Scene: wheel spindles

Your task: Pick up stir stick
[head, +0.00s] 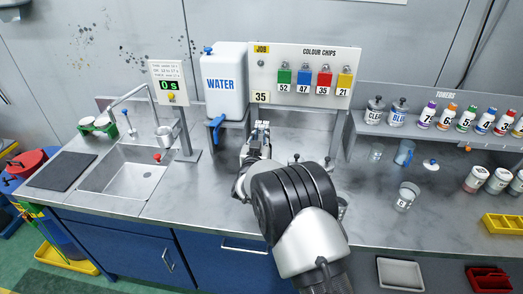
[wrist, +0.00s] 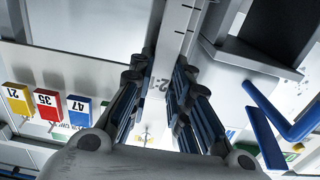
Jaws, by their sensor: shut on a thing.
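My gripper (wrist: 160,85) is shut on a pale grey flat stick (wrist: 174,38) in the wrist view. The stick has small edge marks and the print "2:1", and it matches the stir stick. It stands between the dark-padded fingers and runs out past the top of the picture. In the head view my gripper (head: 257,142) is at the back of the counter, in front of the colour chips board and just right of the water tank's stand. My arm hides part of the counter, and the stick is too small to make out clearly there.
The water tank (head: 224,85) with its blue tap (head: 217,127) is close on the left. The colour chips board (head: 305,75) is behind. The sink (head: 130,178) is left.

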